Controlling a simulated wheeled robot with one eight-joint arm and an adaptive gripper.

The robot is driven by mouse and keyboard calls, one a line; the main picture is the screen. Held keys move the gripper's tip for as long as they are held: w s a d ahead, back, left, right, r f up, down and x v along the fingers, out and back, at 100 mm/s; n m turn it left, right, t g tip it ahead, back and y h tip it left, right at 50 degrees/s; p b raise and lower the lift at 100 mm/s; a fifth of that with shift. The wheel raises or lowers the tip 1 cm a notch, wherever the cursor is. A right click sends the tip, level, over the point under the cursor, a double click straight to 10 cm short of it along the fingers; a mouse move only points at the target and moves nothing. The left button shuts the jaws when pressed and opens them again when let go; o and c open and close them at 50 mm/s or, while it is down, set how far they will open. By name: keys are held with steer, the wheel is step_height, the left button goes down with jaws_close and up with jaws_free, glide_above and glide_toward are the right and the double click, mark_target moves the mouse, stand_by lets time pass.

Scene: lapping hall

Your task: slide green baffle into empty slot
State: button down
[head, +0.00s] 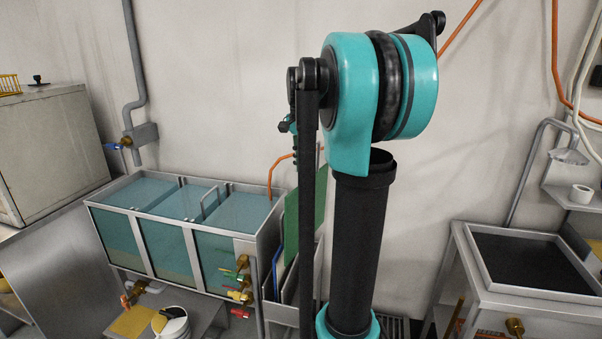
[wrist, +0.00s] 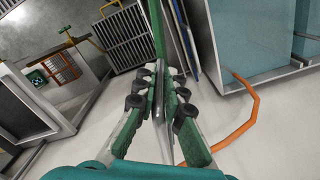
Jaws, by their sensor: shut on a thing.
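The green baffle (head: 320,199) is a thin upright panel above a side rack (head: 287,312) at the tank's right end. My arm hides part of it in the head view. In the wrist view my gripper (wrist: 160,74) is shut on the baffle (wrist: 158,32), which runs edge-on away from the fingers. The tank (head: 168,213) has three sections filled with blue-green liquid; it also shows in the wrist view (wrist: 245,40). I cannot make out the empty slot. Whether the baffle's lower edge is inside the rack is hidden.
A blue panel (head: 279,270) stands in the rack. Brass valves (head: 242,262) project from the tank's front right. An orange hose (wrist: 250,112) curves near my gripper. A steel stand with a dark top (head: 530,262) is at the right. A grey cabinet (head: 52,150) is at the left.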

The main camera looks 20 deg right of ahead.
steer(key=shift+r, duration=6.8)
